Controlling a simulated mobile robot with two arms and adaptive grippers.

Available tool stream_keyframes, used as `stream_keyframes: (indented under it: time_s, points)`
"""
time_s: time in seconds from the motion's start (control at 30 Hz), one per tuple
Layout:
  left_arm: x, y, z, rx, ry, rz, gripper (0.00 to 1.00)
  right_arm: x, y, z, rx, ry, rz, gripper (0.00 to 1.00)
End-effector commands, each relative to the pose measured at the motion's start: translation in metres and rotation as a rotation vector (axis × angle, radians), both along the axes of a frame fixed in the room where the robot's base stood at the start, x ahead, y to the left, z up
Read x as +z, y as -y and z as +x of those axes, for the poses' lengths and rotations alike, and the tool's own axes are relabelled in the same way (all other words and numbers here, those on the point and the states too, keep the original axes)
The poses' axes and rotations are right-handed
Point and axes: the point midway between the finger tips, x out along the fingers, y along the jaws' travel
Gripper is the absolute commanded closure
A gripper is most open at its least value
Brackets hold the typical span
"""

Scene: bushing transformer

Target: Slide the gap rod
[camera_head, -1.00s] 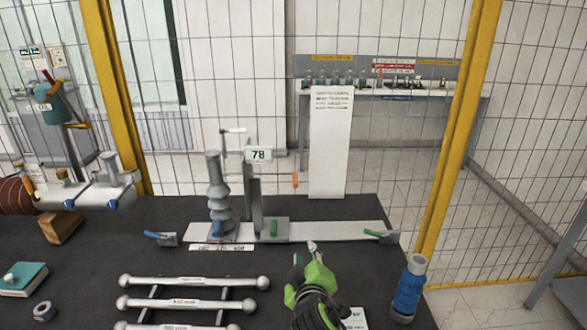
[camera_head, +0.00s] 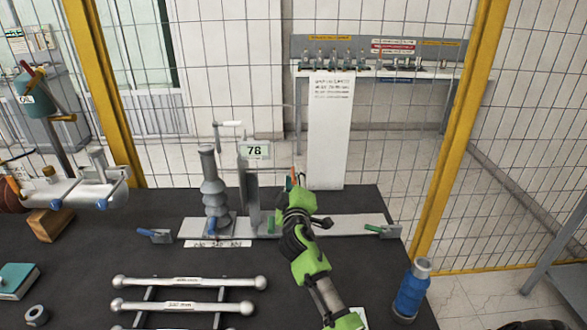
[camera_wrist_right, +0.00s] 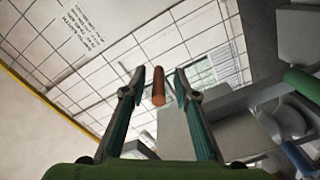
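The test stand has a grey ribbed bushing (camera_head: 213,192) and an upright post (camera_head: 249,190) with a "78" sign (camera_head: 255,150) on a long pale base plate (camera_head: 345,225). A small orange handle (camera_head: 294,174), which appears to be the gap rod's, is to the right of the post. My right gripper (camera_head: 294,185) is at this handle, its fingers partly hidden by the hand. In the right wrist view, the orange handle (camera_wrist_right: 159,87) lies between the open fingers (camera_wrist_right: 158,84), with a visible gap on each side. My left gripper is out of view.
A blue-handled clamp (camera_head: 155,235) and a green-handled clamp (camera_head: 383,230) sit at the base plate's ends. A rack of ball-ended rods (camera_head: 188,306) lies in front. A blue cylinder (camera_head: 411,290) stands at the right. Wire fencing (camera_head: 400,130) is behind the table.

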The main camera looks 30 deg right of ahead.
Motion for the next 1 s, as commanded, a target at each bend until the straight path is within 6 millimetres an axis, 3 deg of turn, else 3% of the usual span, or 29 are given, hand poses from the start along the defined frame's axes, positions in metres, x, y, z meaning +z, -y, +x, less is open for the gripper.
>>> stream_keyframes:
  time_s: [0.17, 0.67, 0.8, 1.0]
  points:
    - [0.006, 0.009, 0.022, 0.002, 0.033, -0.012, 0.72, 0.001, 0.012, 0.019, -0.001, 0.0, 0.0, 0.72]
    - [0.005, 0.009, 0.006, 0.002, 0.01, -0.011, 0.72, 0.0, 0.019, 0.031, 0.0, 0.001, 0.001, 0.72]
    - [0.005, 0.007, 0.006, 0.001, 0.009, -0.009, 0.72, 0.0, 0.019, 0.031, 0.0, 0.001, 0.001, 1.0]
    - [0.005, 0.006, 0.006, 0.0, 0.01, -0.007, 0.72, 0.001, 0.021, 0.03, -0.001, 0.002, 0.001, 1.0]
